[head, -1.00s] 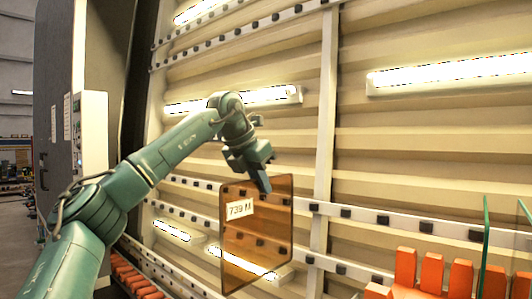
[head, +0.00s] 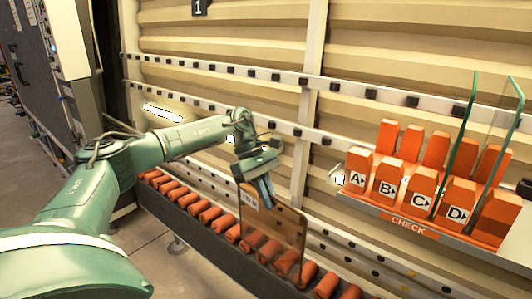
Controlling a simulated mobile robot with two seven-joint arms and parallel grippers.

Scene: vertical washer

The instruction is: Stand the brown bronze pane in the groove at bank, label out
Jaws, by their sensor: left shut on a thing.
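The brown bronze pane (head: 277,228) is see-through and hangs upright below my left gripper (head: 264,190). The gripper is shut on its top edge. A white label (head: 250,201) on the pane's upper left faces the camera; its text is too blurred to read. The pane is in front of the orange roller conveyor, whose rollers show through it. To the right is a rack (head: 408,222) marked CHECK, with orange blocks lettered A, B, C and D. I cannot make out the word bank. My right gripper is out of view.
Two clear green-edged panes stand in the rack: one (head: 461,140) near C and D, another (head: 511,125) farther right. The roller conveyor (head: 190,203) runs along below. A rail with black pads (head: 275,78) crosses the ribbed wall behind.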

